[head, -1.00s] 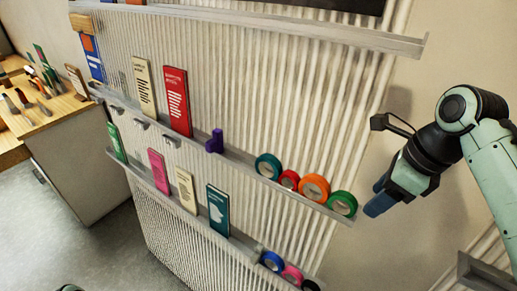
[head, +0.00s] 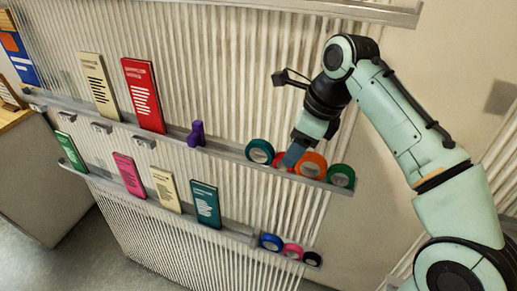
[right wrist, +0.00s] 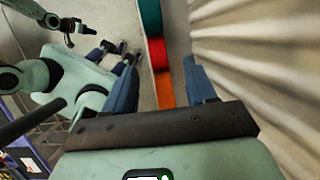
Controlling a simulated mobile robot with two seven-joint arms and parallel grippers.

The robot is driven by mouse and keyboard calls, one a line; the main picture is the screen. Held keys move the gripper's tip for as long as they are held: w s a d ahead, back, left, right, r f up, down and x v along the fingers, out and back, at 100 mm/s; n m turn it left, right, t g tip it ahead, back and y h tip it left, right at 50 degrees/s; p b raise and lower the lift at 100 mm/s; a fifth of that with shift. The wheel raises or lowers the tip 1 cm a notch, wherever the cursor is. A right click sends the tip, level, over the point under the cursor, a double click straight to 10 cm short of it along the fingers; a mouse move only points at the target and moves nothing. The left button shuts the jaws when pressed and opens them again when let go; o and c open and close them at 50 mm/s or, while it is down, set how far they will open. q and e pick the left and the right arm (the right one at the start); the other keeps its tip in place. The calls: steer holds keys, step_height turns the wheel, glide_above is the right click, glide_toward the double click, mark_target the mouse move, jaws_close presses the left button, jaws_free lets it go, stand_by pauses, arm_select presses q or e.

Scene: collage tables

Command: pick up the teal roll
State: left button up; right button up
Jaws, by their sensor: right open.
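The teal roll (head: 260,151) stands on the upper rail's ledge, leftmost in a row of tape rolls. My right gripper (head: 291,156) is open, at the row just right of the teal roll, in front of the red roll. In the right wrist view the teal roll (right wrist: 151,18) lies ahead of my open fingers (right wrist: 160,80), past the red roll (right wrist: 158,53). Nothing is visibly held. Parts of my own body show at the left of the right wrist view; the state of my left gripper is unclear there.
The red roll (head: 283,161), partly hidden, the orange roll (head: 312,165) and the green roll (head: 341,176) share the ledge (head: 230,153). A purple object (head: 196,134) stands left of the teal roll, with free ledge between. More rolls sit on the lower ledge.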

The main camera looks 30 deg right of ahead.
mark_target(264, 144)
steer(key=w+a, duration=0.2)
steer(key=w, duration=0.1)
steer(key=shift+a, duration=0.2)
steer(key=shift+w+a+r+p, duration=0.2)
steer(key=shift+w+a+p, duration=0.4)
steer(key=shift+w+a, duration=0.3)
steer(key=x, duration=0.2)
steer(key=shift+w+a+f, duration=0.1)
steer(key=shift+w+f, duration=0.2)
steer(key=shift+w, duration=0.05)
steer(key=shift+w+f, duration=0.1)
steer(key=shift+f, duration=0.2)
steer(key=shift+s, duration=0.3)
arm_select(q)
steer(key=shift+w+r, duration=0.95)
steer(key=shift+w, duration=0.25)
arm_select(e)
steer(key=shift+w, duration=0.1)
jaws_close()
